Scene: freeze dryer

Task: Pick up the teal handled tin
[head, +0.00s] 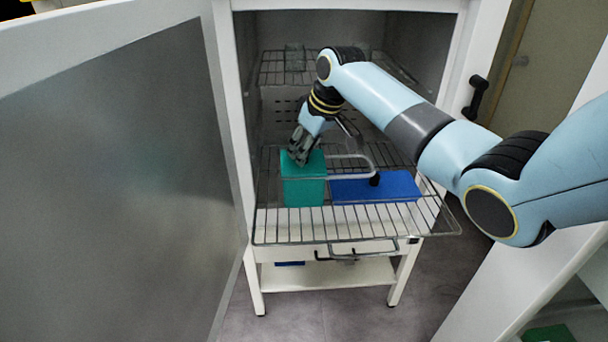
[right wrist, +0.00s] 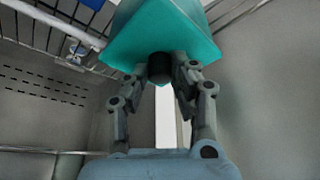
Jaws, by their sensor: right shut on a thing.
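The teal tin (head: 304,188) is a box shape at the left of the pulled-out wire shelf in the head view. My right gripper (head: 302,150) is at its top, with the fingers closed there. In the right wrist view the teal tin (right wrist: 162,36) fills the top middle, and the fingers of my right gripper (right wrist: 160,72) are shut on its dark round handle (right wrist: 160,67). I cannot tell whether the tin is clear of the shelf. My left gripper is not in view.
A blue flat box (head: 385,187) lies on the wire shelf (head: 350,225), right of the tin. An upper rack (head: 275,75) holds a clear container (head: 294,57). The dryer's open door (head: 120,170) stands at left. The cabinet walls are close around my right arm.

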